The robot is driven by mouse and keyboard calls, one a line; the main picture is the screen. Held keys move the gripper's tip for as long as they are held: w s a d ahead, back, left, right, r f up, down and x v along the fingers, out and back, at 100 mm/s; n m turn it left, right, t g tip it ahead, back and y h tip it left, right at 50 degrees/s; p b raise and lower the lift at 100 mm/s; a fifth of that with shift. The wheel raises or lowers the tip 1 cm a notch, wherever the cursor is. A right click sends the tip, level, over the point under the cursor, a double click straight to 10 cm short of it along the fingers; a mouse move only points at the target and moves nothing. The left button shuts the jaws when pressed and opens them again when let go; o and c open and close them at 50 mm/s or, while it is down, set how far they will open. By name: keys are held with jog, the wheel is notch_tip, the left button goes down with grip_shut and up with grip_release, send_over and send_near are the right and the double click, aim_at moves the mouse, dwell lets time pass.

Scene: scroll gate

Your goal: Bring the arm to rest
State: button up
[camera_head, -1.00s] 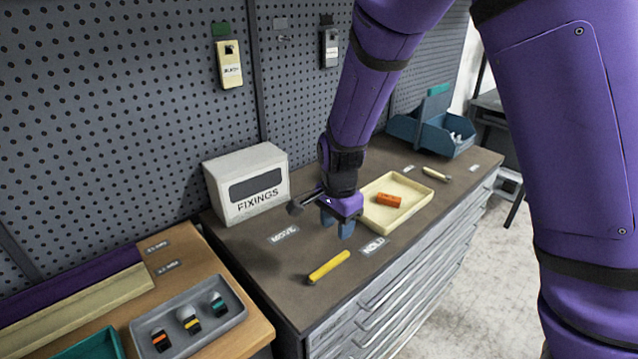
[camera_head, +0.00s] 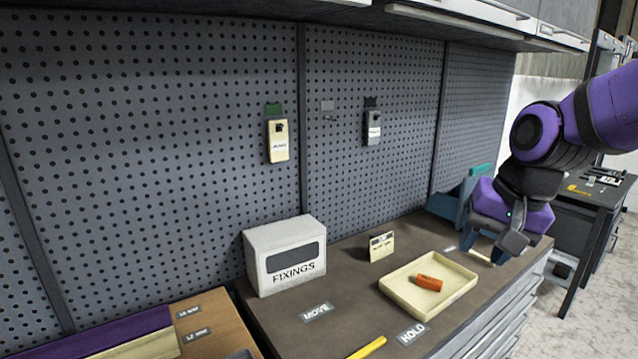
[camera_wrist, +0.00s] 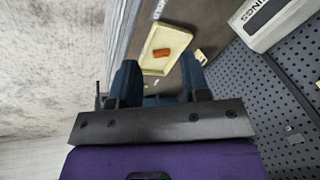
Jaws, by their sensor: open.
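My gripper (camera_head: 484,248) hangs over the right end of the brown-topped bench, to the right of the cream tray (camera_head: 395,293). Its dark blue fingers stand apart with nothing between them, as the wrist view also shows (camera_wrist: 158,75). My purple arm reaches in from the right edge of the head view. It partly hides the blue bin (camera_head: 447,205) and a pale handle on the bench.
An orange block (camera_head: 429,283) lies in the tray. A white FIXINGS box (camera_head: 285,256), a small labelled card (camera_head: 381,246) and a yellow handle (camera_head: 367,348) are on the bench. Tagged devices (camera_head: 278,140) hang on the pegboard. Another table (camera_head: 590,190) stands at right.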

jog(key=s+d+r+n+t+h, duration=0.1)
jog(key=s+d+r+n, duration=0.1)
jog(key=s, duration=0.4)
jog(key=s+d+r+n+t+h, duration=0.1)
jog(key=s+d+r+n, duration=0.1)
jog(key=s, duration=0.4)
jog(key=shift+s+d+r, duration=0.15)
jog(key=shift+d+r, duration=0.65)
jog(key=shift+d, duration=0.1)
dwell(0.7)
